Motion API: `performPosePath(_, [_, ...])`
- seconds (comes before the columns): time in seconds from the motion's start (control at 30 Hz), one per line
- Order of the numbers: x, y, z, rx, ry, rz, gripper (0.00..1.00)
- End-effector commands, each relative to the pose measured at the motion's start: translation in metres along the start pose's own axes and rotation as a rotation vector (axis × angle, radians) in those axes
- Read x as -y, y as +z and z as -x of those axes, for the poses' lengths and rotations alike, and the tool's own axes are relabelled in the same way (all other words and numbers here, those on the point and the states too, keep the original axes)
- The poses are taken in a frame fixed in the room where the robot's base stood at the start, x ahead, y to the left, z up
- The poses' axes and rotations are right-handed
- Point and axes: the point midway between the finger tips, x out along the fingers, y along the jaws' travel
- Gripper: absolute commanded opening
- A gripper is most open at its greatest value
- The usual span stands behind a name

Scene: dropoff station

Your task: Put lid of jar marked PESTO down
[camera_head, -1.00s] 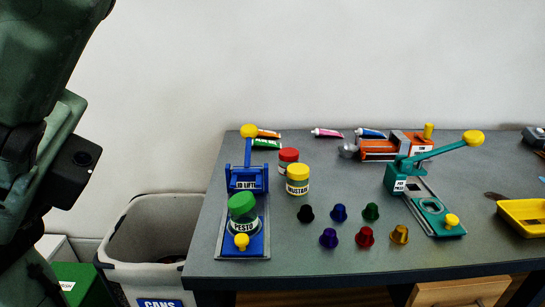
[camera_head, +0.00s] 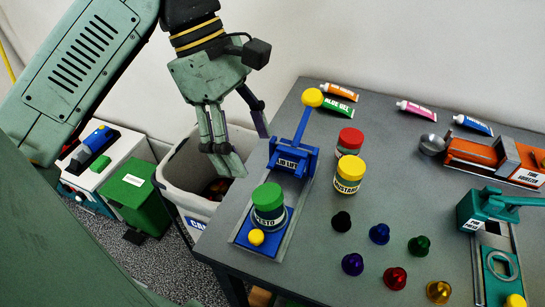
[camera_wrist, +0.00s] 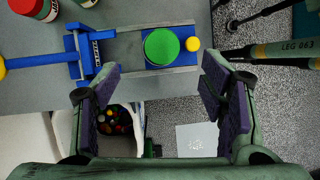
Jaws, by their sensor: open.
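The PESTO jar (camera_head: 268,218) stands upright on the blue base of the lid-lifting station, at the table's front left corner. Its green lid (camera_head: 267,196) sits on top of the jar. In the wrist view the lid (camera_wrist: 161,47) shows from above, beyond my fingertips. The blue lid lifter (camera_head: 293,158) has its yellow-knobbed lever raised, behind the jar. My gripper (camera_head: 233,140) is open and empty, above the bin and to the upper left of the jar. In the wrist view my gripper (camera_wrist: 160,88) has its two fingers wide apart with nothing between them.
A red-lidded jar (camera_head: 349,142) and the MUSTARD jar (camera_head: 348,175) stand right of the lifter. Several coloured capsules (camera_head: 395,278) stand in front. A grey bin (camera_head: 178,170) stands on the floor left of the table. A teal press (camera_head: 487,210) is at right.

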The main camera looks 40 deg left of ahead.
Motion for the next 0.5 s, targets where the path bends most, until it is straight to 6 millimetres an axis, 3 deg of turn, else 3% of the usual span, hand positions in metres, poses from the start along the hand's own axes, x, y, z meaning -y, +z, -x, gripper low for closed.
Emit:
performPosePath(0.03, [-0.001, -0.003, -0.016, 0.001, 0.0, -0.003, 0.65])
performPosePath(0.13, [0.0, -0.002, -0.029, 0.001, 0.001, -0.004, 0.65])
performPosePath(0.5, [0.001, -0.001, -0.052, 0.002, 0.002, -0.003, 0.65])
